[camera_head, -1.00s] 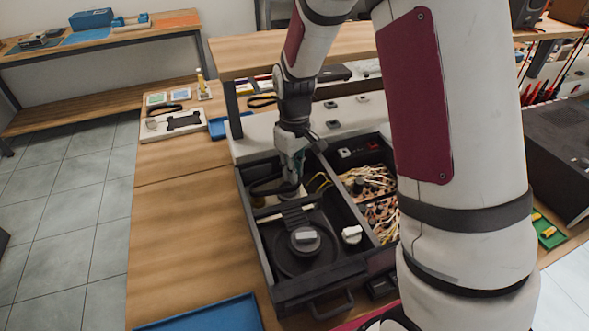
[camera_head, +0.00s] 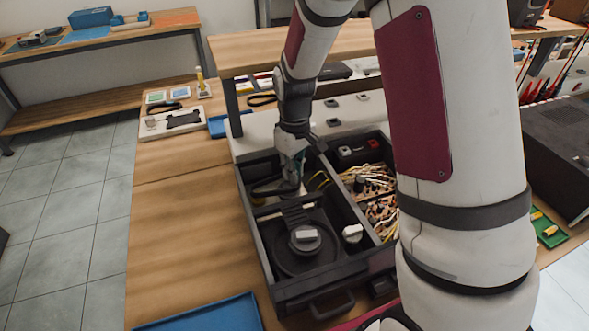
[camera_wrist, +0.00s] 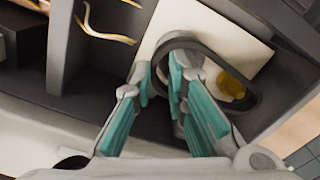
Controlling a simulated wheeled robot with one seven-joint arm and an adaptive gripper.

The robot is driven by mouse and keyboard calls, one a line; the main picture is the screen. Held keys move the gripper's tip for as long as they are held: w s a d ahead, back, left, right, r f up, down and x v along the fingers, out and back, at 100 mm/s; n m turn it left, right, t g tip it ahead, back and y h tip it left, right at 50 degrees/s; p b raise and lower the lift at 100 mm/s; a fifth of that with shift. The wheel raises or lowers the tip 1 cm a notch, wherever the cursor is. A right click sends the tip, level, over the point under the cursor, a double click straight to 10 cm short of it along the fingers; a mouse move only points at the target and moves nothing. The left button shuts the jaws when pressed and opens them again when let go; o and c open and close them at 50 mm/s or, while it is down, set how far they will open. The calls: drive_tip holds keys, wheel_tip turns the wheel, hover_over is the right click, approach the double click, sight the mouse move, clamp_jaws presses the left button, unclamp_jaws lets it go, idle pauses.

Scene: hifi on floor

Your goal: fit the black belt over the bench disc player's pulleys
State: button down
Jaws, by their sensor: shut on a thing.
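The bench disc player (camera_head: 283,292) is an open black case with a dark round platter (camera_head: 303,246) in its front compartment. My gripper (camera_head: 291,190) is down in its rear left compartment. In the wrist view my gripper (camera_wrist: 163,85) has teal-padded fingers shut on one end of the black belt (camera_wrist: 248,104). The belt is a loop stretching right from the fingers, over a pale plate (camera_wrist: 215,32). A yellow pulley (camera_wrist: 232,84) shows inside the loop's outline; I cannot tell whether the belt is seated around it. Any pulley under the fingers is hidden. The belt also shows in the head view (camera_head: 266,188).
The case walls stand close around my gripper. Tangled wires (camera_head: 378,208) fill the right compartment. A white tray (camera_head: 150,130) with dark parts lies behind left, and a blue tray (camera_head: 205,318) lies in front. The wooden bench (camera_head: 185,225) is clear left of the case.

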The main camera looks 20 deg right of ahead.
drive_tip(key=shift+f, duration=0.3)
drive_tip(key=c, duration=1.5)
unclamp_jaws()
drive_tip(key=shift+r, duration=0.1)
wheel_tip(320, 180, up, 12)
drive_tip(key=shift+f, duration=0.1)
drive_tip(key=shift+r+p, duration=2.1)
drive_tip(key=shift+r, duration=1.45)
